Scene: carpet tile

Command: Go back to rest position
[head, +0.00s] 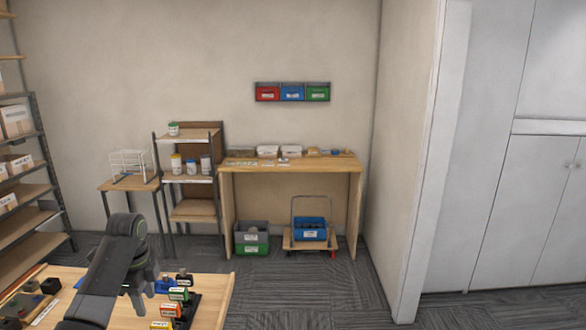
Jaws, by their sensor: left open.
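My left arm rises from the lower left of the head view and bends over the near wooden table (215,290). My left gripper (142,306) points down beyond the bend, above the table and partly hidden by my own arm. It is open, and I see nothing held in it. Just right of it, several small labelled boxes stand in a row, among them a green one (178,294), an orange one (168,310) and a yellow one (161,325). A blue item (165,286) lies close to the gripper. My right gripper is not in view.
A wooden workbench (290,166) stands against the back wall, with a grey-green crate (251,247) and a cart with a blue bin (310,234) under it. Shelving (30,215) is at the left. Carpet is clear between table and bench.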

